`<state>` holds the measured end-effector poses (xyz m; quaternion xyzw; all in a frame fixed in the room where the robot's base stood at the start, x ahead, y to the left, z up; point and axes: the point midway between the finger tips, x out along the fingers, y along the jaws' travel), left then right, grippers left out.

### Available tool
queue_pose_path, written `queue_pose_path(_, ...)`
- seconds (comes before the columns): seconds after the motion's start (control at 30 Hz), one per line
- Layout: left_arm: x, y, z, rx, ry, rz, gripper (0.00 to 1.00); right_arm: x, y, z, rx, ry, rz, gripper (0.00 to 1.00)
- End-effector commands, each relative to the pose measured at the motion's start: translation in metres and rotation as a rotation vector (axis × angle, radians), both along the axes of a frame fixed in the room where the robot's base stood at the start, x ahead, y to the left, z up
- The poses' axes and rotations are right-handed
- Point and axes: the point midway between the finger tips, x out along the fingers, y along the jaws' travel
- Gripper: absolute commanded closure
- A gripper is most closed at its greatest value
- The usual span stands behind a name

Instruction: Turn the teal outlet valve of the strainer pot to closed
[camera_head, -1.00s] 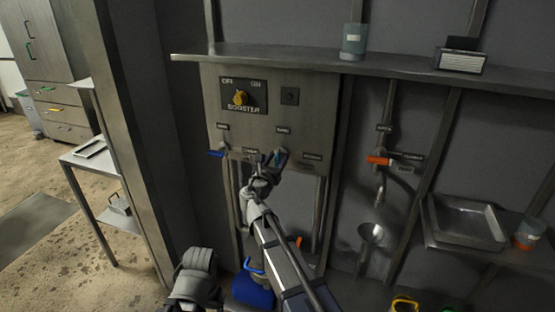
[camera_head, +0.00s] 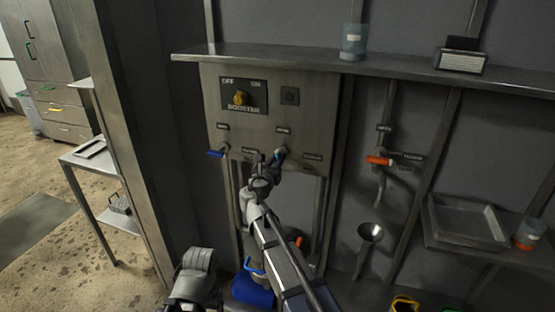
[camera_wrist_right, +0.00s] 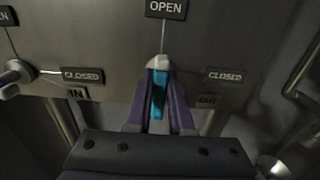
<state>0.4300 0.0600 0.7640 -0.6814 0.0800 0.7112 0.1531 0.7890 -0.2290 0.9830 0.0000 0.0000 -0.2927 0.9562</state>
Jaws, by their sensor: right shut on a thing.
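The teal outlet valve handle (camera_wrist_right: 158,95) sits on the steel panel below the OPEN label (camera_wrist_right: 165,8), with a line running from the label down to the valve. The CLOSED label (camera_wrist_right: 225,76) for OUT is to its right. My right gripper (camera_wrist_right: 160,88) is shut on the teal handle, with one dark finger on each side. In the head view my right gripper (camera_head: 279,156) is at the panel's lower middle and hides most of the handle.
A blue inlet handle (camera_head: 215,154) is on the panel to the left. The yellow BOOSTER knob (camera_head: 241,98) is above. An orange valve handle (camera_head: 379,161) and a funnel (camera_head: 370,233) are to the right. A shelf (camera_head: 300,57) runs above the panel.

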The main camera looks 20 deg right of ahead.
Motion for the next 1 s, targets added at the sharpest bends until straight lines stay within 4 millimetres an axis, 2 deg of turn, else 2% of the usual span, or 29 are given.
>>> queue_pose_path(0.37, 0.0000, 0.0000, -0.0002, 0.000, 0.000, 0.000, 0.24, -0.0007, -0.0007, -0.0002, 0.097, -0.065, 0.000, 1.00)
queue_pose_path(1.0, 0.0000, 0.0000, -0.0024, 0.000, 0.000, 0.000, 0.24, -0.0034, -0.0043, -0.0025, 0.584, -0.395, 0.000, 1.00)
